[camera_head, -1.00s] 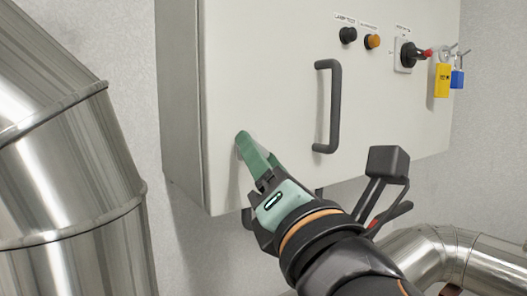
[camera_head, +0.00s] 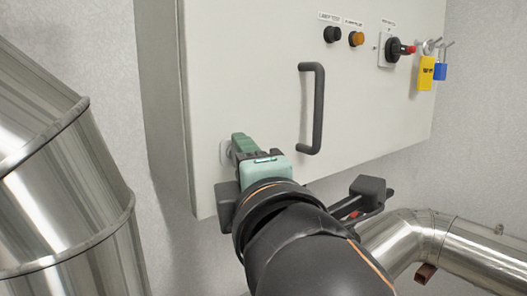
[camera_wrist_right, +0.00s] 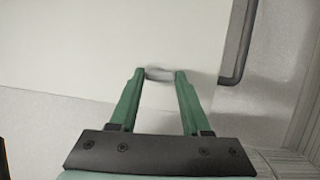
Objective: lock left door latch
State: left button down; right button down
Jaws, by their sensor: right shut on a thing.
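The door latch (camera_head: 225,153) is a small grey metal piece low on the left side of the light grey cabinet door (camera_head: 250,90). My right gripper (camera_head: 240,145), with green fingers, is at the latch and partly covers it in the head view. In the right wrist view the two fingertips of my right gripper (camera_wrist_right: 160,78) are on either side of the silvery latch (camera_wrist_right: 160,73), shut on it. The exact turn of the latch cannot be told. My left gripper is not in view.
A dark door handle (camera_head: 318,108) stands out to the right of my gripper. Buttons (camera_head: 345,36), a rotary switch (camera_head: 393,49) and yellow and blue padlocks (camera_head: 427,72) are at upper right. Metal pipes stand at left (camera_head: 60,170) and lower right (camera_head: 440,240).

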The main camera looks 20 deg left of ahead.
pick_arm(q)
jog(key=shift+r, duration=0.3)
pick_arm(e)
jog(key=shift+m, duration=0.4)
jog(key=shift+c, duration=1.8)
grip_release()
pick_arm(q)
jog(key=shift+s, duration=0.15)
